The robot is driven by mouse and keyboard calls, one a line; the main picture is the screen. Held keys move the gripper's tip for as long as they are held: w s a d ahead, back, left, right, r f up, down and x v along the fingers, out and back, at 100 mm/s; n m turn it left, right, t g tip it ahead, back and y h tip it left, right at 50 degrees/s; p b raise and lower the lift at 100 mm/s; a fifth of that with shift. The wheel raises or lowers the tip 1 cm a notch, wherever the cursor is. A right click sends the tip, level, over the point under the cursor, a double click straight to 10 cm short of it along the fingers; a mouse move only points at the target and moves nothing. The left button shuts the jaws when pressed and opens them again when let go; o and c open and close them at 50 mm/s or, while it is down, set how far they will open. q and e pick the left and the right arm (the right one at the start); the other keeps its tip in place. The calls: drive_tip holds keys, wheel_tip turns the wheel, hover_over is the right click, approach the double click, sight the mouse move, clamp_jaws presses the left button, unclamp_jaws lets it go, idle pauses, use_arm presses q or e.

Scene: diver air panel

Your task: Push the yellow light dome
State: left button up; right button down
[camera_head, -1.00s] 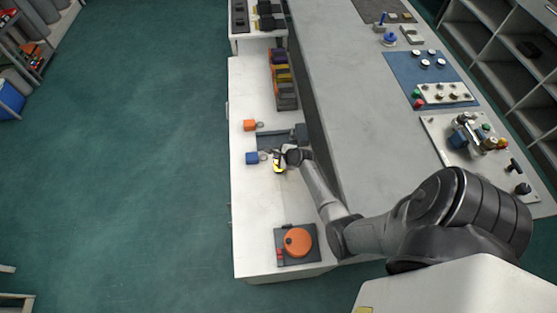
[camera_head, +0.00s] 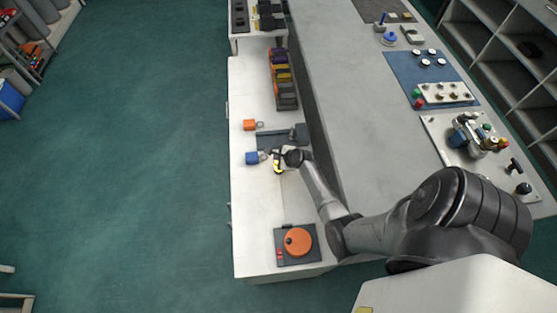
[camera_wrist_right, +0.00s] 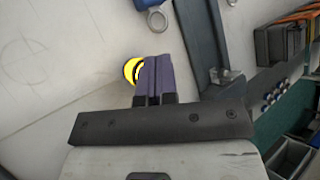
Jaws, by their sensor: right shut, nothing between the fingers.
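The yellow light dome (camera_head: 278,169) sits on the white bench, just below my right gripper (camera_head: 275,156) in the head view. In the right wrist view, the dome (camera_wrist_right: 130,70) shows as a round yellow cap with a dark and pale mark, partly hidden behind the left side of the fingers (camera_wrist_right: 153,72). The right fingers are shut together with nothing between them and point down at the dome. Whether the fingertips touch it I cannot tell. My left gripper is not in view.
A blue padlock-like piece (camera_head: 252,158) and an orange one (camera_head: 250,125) lie left of the gripper. A dark tray (camera_head: 270,142) lies just beyond it. An orange round knob (camera_head: 298,242) on a dark base stands nearer. The grey raised counter (camera_head: 350,110) borders the right side.

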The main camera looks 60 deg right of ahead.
drive_tip(key=shift+f, duration=0.15)
idle(0.5)
drive_tip(key=shift+r+p, duration=0.65)
drive_tip(key=shift+p, duration=0.15)
wheel_tip(320, 180, up, 3)
drive_tip(key=p, duration=0.2)
drive_tip(key=shift+f+p, duration=0.2)
drive_tip(key=shift+p, duration=0.2)
wheel_tip(320, 180, up, 3)
drive_tip(key=p, duration=0.3)
drive_tip(key=shift+r+p, duration=0.2)
drive_tip(key=shift+p, duration=0.15)
